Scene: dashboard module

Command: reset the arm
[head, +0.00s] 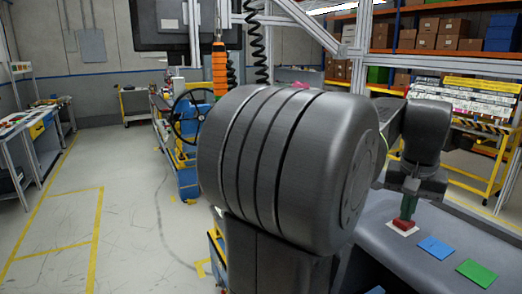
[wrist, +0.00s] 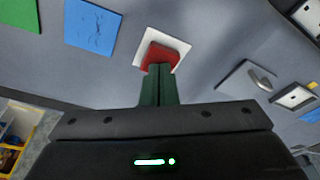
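My gripper (head: 407,212) points down over the grey bench on the right in the head view. Its two green fingers lie close together, and their tips show in the wrist view (wrist: 160,67). A red block-like piece (wrist: 167,56) on a white square plate (wrist: 160,35) is right at the fingertips. In the head view the white plate (head: 402,228) lies on the bench under the gripper. I cannot tell whether the fingertips touch the red piece. Nothing is seen between the fingers.
A blue square (head: 438,247) and a green square (head: 476,272) lie on the bench beside the white plate. In the wrist view, a grey panel with a metal knob (wrist: 260,80) lies to the right. Shelves with boxes (head: 440,35) stand behind; open floor (head: 60,220) is left.

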